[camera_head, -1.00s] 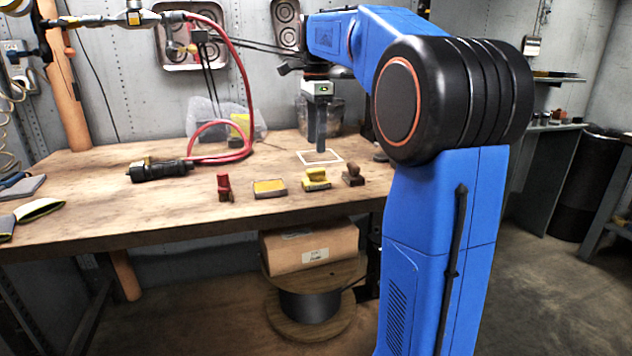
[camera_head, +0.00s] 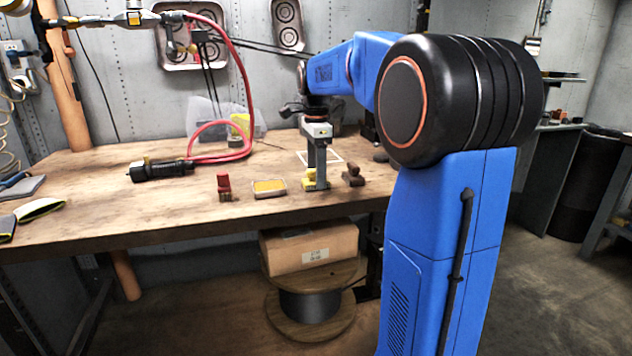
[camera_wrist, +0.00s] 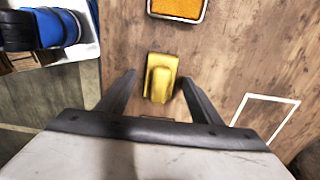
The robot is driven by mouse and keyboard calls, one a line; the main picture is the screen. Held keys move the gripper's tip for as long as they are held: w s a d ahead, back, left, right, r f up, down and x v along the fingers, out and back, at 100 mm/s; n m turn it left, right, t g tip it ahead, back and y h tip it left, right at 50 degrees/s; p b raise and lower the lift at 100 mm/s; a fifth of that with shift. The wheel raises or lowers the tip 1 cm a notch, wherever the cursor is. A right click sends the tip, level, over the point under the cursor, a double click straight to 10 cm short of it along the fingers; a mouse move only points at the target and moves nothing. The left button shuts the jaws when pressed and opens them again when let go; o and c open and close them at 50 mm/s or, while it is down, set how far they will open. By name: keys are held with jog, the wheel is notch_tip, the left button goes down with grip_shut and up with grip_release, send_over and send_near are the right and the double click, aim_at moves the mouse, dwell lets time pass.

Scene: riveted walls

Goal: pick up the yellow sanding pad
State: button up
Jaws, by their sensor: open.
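The yellow sanding pad (camera_head: 308,181), a block with a raised grip, sits on the workbench near its front edge, partly hidden behind my gripper's fingers in the head view. In the wrist view the pad (camera_wrist: 160,78) lies between my two fingers, with a gap on each side. My gripper (camera_head: 317,186) points straight down at the pad. Its fingers (camera_wrist: 159,79) are open and apart, one on each side of the pad. I cannot tell exactly how far the fingertips are above the bench.
A tray-like block with an orange-yellow top (camera_head: 269,187) lies left of the pad, and a red-handled brush (camera_head: 224,187) farther left. A brown knobbed block (camera_head: 353,176) stands close on the right. A white square outline (camera_head: 336,158) marks the bench behind, with bare wood inside.

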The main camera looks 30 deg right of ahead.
jog(key=c, duration=1.3)
jog(key=shift+r, duration=0.1)
notch_tip(320, 180, up, 10)
jog(key=shift+f, duration=0.1)
